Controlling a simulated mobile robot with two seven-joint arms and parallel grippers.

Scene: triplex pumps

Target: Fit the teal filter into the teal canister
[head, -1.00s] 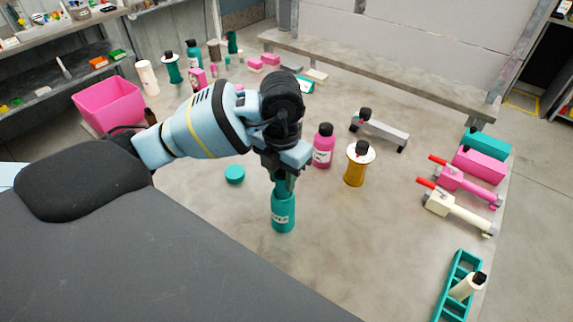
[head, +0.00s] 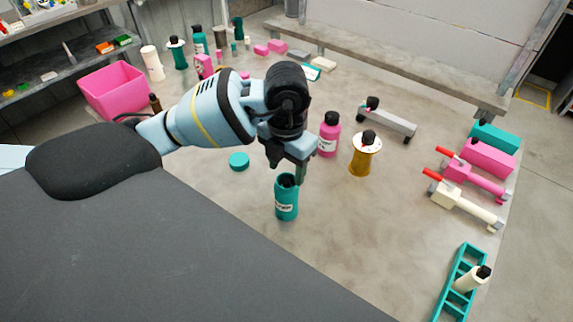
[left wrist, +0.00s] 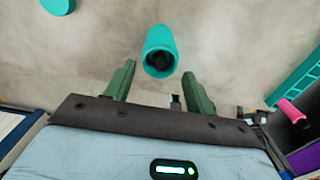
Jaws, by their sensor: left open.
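The teal canister (head: 286,207) stands upright on the table with a white label on its side and its mouth open. A black knob (head: 287,181) shows in its mouth; it looks like the top of the teal filter, whose body is hidden inside. In the left wrist view, the canister (left wrist: 158,38) lies ahead of the fingers, with the dark knob (left wrist: 161,61) inside its rim. My left gripper (head: 286,168) is open and empty, just above the canister mouth. Its two fingers (left wrist: 159,72) stand apart, one on each side of the canister in the wrist view. My right gripper is not seen.
A teal round lid (head: 239,161) lies left of the canister. A pink bottle (head: 329,135) and an amber spool-like canister (head: 364,157) stand close behind on the right. A teal rack (head: 452,292) with a cream filter is at front right. Table between is clear.

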